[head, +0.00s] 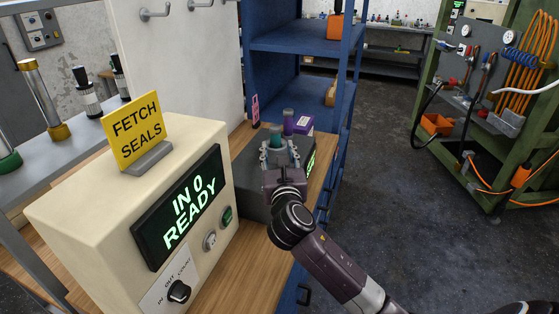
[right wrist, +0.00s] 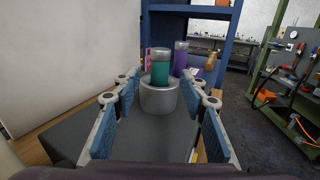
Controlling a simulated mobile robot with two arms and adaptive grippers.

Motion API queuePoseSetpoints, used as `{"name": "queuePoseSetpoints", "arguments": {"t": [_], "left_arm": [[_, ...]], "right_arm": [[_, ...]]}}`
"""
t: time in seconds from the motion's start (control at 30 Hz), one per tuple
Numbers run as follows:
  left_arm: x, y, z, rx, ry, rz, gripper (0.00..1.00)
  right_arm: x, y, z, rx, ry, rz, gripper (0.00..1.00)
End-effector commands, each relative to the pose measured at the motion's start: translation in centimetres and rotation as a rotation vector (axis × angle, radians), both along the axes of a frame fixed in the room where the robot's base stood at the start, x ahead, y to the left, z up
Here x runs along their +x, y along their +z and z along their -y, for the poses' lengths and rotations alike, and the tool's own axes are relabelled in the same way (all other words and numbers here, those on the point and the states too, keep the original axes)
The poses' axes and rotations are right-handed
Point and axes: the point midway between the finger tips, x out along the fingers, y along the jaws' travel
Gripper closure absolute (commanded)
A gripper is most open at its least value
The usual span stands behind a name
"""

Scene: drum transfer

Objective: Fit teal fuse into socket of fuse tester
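The teal fuse (head: 276,137) has a clear grey top. In the right wrist view the fuse (right wrist: 160,68) stands upright with its lower end in a round grey metal socket (right wrist: 158,99); how deep it sits is hidden. The socket is on the dark grey fuse tester (head: 254,188), whose lit green display (head: 311,160) faces right. My right gripper (head: 278,155) is open, its blue-padded fingers (right wrist: 160,105) spread on either side of the socket with gaps visible and nothing gripped. My left gripper is not in view.
A purple fuse (head: 288,121) stands just behind, near a purple-and-white box (head: 303,123). A cream machine (head: 130,190) reading "IN 0 READY" with a yellow "FETCH SEALS" sign (head: 136,128) stands left on the wooden bench (head: 225,276). Blue shelving (head: 300,50) rises behind.

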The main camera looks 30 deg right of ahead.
Motion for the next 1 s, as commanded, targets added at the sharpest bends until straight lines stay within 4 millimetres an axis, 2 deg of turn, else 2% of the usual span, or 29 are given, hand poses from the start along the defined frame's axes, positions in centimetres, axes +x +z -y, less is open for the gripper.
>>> {"name": "queuePoseSetpoints", "arguments": {"t": [0.1, 0.3, 1.0], "left_arm": [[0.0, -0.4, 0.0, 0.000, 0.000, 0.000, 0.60], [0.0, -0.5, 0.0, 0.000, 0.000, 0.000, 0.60], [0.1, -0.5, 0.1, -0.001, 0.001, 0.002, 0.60]], "right_arm": [[-2.0, -0.1, -0.8, 0.000, 0.001, 0.000, 0.61], [-3.9, 0.0, -1.6, 0.000, 0.001, 0.000, 0.61], [-4.2, 0.0, -1.7, 0.000, 0.000, 0.000, 0.61]]}}
